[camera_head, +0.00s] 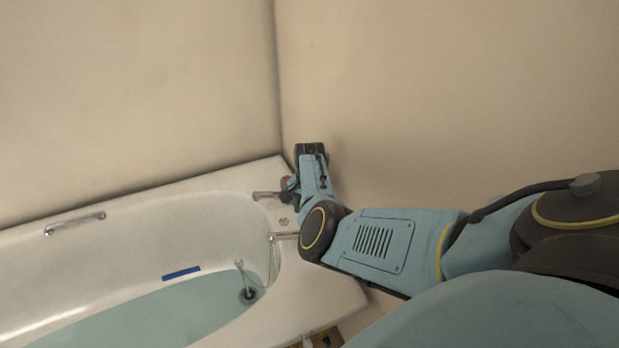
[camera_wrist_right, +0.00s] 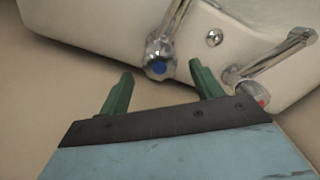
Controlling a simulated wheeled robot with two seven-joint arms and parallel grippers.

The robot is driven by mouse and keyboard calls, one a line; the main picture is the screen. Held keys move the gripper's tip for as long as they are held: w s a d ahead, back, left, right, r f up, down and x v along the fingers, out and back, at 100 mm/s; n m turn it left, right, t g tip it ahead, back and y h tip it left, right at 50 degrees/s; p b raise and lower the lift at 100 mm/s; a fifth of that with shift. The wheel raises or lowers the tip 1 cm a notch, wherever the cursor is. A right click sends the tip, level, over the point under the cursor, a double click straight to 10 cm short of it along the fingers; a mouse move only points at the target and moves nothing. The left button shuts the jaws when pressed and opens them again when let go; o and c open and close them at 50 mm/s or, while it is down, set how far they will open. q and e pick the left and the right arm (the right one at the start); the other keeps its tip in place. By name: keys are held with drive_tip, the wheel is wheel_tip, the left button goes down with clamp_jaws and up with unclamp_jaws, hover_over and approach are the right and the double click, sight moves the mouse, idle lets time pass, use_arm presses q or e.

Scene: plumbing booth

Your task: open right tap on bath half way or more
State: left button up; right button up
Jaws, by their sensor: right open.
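The bath (camera_head: 200,205) has two chrome taps at its end by the wall. The far tap (camera_head: 265,196) shows its spout in the head view; the near tap (camera_head: 285,237) is partly hidden behind my right arm. In the right wrist view one tap has a blue-marked knob (camera_wrist_right: 159,67) and the other a red-marked knob (camera_wrist_right: 257,97). My right gripper (camera_wrist_right: 161,68) is open, its green fingers spread on either side of the blue knob in the picture, with the red knob beyond the right finger. Contact cannot be told. My left gripper is not in view.
A round chrome fitting (camera_head: 283,221) sits on the rim between the taps; it also shows in the wrist view (camera_wrist_right: 214,38). Plain walls (camera_head: 450,100) stand close behind the tap end.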

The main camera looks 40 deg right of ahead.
drive_tip(key=shift+r+p, duration=1.95)
drive_tip(key=shift+r, duration=0.2)
drive_tip(key=shift+f, duration=0.1)
